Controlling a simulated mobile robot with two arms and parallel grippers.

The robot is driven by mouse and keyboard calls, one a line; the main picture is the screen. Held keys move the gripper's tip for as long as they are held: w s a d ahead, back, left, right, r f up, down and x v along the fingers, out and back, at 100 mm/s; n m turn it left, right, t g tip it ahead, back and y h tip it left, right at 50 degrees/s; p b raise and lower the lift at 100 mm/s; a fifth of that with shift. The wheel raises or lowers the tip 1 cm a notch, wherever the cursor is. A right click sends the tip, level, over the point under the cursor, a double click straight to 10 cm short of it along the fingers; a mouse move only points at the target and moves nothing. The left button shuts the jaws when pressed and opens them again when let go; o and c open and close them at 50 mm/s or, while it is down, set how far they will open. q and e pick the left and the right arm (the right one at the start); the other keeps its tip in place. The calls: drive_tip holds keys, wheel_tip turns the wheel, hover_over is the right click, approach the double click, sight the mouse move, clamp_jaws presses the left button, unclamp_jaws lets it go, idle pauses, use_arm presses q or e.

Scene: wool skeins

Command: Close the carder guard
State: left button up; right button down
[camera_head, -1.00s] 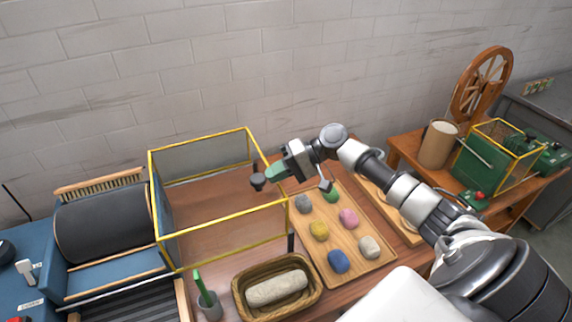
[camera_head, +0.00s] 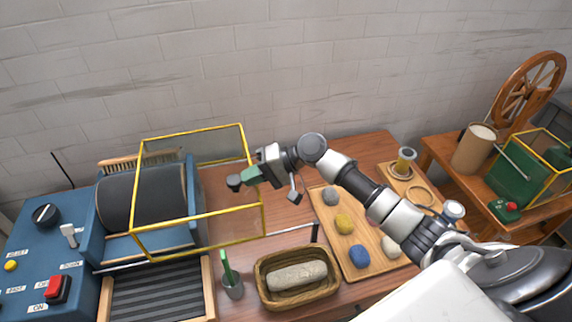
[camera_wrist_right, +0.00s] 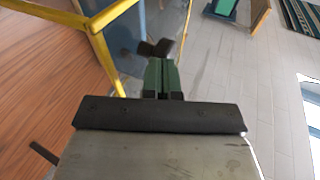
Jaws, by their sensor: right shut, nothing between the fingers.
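The carder (camera_head: 85,240) is a blue machine with a dark drum (camera_head: 148,197) at the left in the head view. Its guard (camera_head: 205,245) is a clear box with a yellow frame. It now covers the right part of the drum, and its right end reaches over the bare table. My right gripper (camera_head: 236,182) is shut and empty at the guard's right side, near the upright yellow edge. In the right wrist view its green fingers (camera_wrist_right: 160,75) point toward the yellow frame (camera_wrist_right: 107,17); I cannot tell whether they touch. My left gripper is out of view.
A wooden tray (camera_head: 376,259) of coloured wool balls lies below my right arm. A side table at the right holds a green machine (camera_head: 519,180).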

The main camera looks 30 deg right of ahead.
sight(185, 203)
drive_tip(key=w+a, duration=0.1)
drive_tip(key=a, duration=0.4)
drive_tip(key=w+a, duration=0.1)
drive_tip(key=a, duration=0.4)
drive_tip(key=w+a, duration=0.1)
drive_tip(key=a, duration=0.4)
drive_tip(key=shift+w+a, duration=0.4)
drive_tip(key=shift+a, duration=0.2)
